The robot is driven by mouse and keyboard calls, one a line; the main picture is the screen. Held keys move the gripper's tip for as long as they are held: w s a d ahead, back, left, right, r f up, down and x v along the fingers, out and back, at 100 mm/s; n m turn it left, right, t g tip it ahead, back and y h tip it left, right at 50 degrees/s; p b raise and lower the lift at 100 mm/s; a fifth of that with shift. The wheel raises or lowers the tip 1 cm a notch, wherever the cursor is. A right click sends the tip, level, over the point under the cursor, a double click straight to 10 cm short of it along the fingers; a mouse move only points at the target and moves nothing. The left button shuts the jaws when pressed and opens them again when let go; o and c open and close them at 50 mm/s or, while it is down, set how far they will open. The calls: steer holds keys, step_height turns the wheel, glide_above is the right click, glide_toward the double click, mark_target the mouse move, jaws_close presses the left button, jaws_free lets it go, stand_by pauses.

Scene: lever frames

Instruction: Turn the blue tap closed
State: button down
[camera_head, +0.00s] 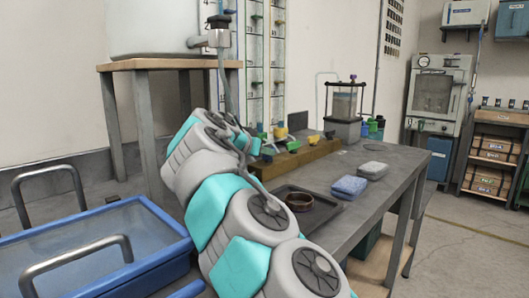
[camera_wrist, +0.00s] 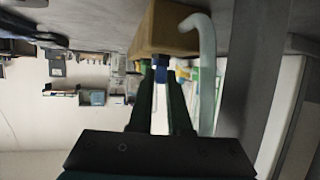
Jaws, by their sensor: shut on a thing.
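My gripper (camera_wrist: 162,68) shows in the wrist view, its two dark fingers reaching up to the underside of a wooden beam. A small blue part, the blue tap (camera_wrist: 160,75), shows between the fingertips, and they are shut on it. A pale curved spout (camera_wrist: 207,70) hangs beside the right finger. How far the tap is turned cannot be told.
Other taps, among them a yellow one (camera_head: 281,133), stand along the beam. A dark tray (camera_head: 330,210) with a brown ring-shaped dish (camera_head: 299,202) and blue and grey sponges (camera_head: 349,187) lie on the bench. A blue tub (camera_head: 165,262) stands at the front left.

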steer(key=c, duration=0.9)
jaws_free()
steer(key=shift+o, duration=0.2)
steer(key=b+v, duration=0.1)
steer(key=v, duration=0.6)
steer(key=shift+s, duration=0.3)
steer(key=shift+a, duration=0.15)
